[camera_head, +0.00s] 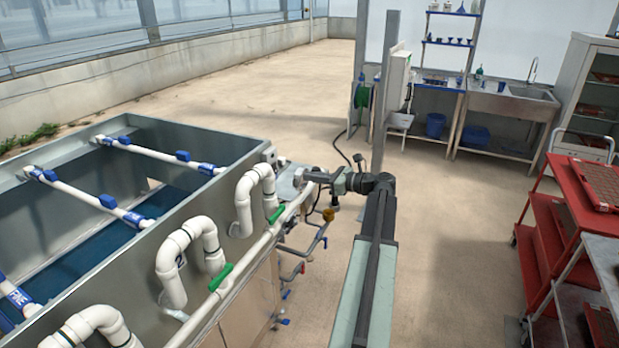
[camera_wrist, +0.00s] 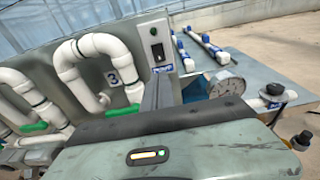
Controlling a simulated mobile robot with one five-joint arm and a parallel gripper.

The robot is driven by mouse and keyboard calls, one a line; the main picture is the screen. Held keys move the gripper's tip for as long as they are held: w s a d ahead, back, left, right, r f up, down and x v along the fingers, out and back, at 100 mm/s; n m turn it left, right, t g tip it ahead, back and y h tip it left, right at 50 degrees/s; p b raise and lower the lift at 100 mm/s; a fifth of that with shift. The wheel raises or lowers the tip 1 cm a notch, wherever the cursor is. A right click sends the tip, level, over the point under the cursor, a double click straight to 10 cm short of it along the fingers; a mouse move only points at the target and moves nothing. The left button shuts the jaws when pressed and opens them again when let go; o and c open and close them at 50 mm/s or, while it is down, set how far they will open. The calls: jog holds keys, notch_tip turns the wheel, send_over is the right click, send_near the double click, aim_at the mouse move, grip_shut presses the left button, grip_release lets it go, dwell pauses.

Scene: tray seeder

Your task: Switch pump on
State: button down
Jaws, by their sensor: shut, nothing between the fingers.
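A grey switch box (camera_wrist: 156,45) with a dark rocker switch (camera_wrist: 158,53) is fixed to the tank's end wall in the wrist view. My gripper (camera_wrist: 160,88) is shut and empty. Its narrow fingers stand just below the switch box in the picture; I cannot tell whether they touch it. In the head view my gripper (camera_head: 308,177) reaches left toward the tank corner, and its tips are hard to make out.
White pipe loops (camera_head: 185,250) with green valve handles (camera_head: 221,277) line the metal tank (camera_head: 218,188). A pressure gauge (camera_wrist: 227,84) stands right of my fingers. A red cart (camera_head: 545,235) is at right. The floor beyond my arm is clear.

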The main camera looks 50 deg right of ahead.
aim_at(276, 172)
jog(key=b+x, duration=0.1)
jog(key=x, duration=0.9)
jog(key=shift+f, duration=0.1)
jog(key=shift+w+a, duration=0.1)
jog(key=shift+w, duration=0.25)
